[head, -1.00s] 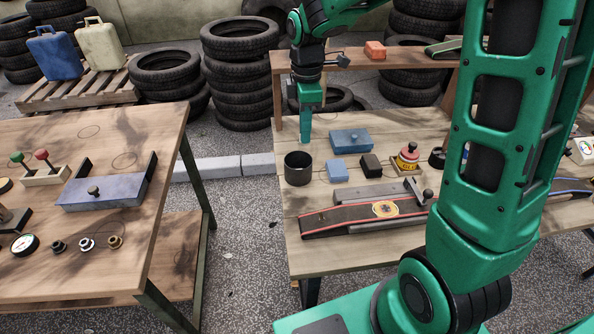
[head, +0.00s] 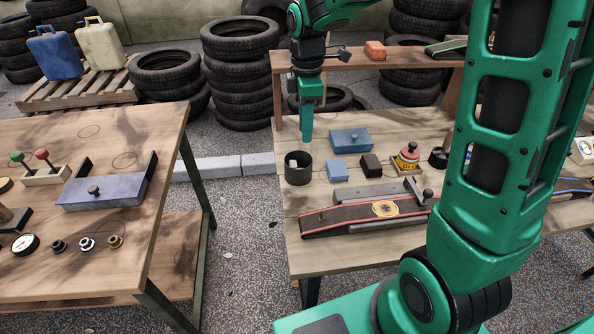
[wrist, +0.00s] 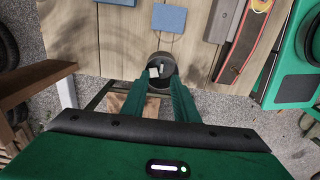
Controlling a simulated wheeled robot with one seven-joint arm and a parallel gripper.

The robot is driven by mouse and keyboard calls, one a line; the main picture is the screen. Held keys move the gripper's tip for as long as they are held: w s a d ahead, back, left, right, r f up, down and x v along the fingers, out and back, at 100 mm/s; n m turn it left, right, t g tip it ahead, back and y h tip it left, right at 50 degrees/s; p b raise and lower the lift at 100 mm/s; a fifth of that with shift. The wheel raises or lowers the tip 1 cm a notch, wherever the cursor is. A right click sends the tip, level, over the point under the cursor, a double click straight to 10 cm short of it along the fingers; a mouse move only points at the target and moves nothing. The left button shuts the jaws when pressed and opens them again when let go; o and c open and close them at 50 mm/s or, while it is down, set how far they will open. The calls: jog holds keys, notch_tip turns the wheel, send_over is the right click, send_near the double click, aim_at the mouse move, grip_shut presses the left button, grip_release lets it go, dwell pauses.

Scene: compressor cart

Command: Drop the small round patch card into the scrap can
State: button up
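The dark scrap can (head: 298,176) stands upright at the left end of the right workbench. A small pale piece (head: 292,163) shows inside its mouth. In the wrist view, pale pieces (wrist: 154,72) lie inside the can (wrist: 164,57); they look like card, but I cannot make out a round shape. My gripper (head: 306,138) is above and just behind the can, pointing down. In the wrist view, my gripper (wrist: 158,84) has its fingers apart on either side of the can's mouth, with nothing held between them.
A blue box (head: 338,172), a dark block (head: 370,164) and a larger blue case (head: 351,141) are right of the can. A dark strip with a round yellow patch (head: 386,209) lies in front. A raised shelf (head: 345,59) stands behind. A gap separates the left bench (head: 90,250).

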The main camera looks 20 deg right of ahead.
notch_tip(320, 180, up, 9)
dwell(0.3)
jog(key=shift+f, duration=0.1)
jog(key=s+d+f+m, duration=0.2)
jog(key=s+d+m, duration=0.3)
jog(key=s+m, duration=0.2)
jog(key=s+d+f+m, duration=0.2)
jog(key=s+d+m, duration=0.4)
jog(key=s, duration=0.6)
jog(key=s+d+f+m, duration=0.3)
jog(key=s+d+m, duration=0.3)
jog(key=s+m, duration=0.3)
jog(key=shift+s+d, duration=0.15)
jog(key=shift+s, duration=0.5)
jog(key=shift+w+f, duration=0.2)
jog(key=shift+w, duration=0.45)
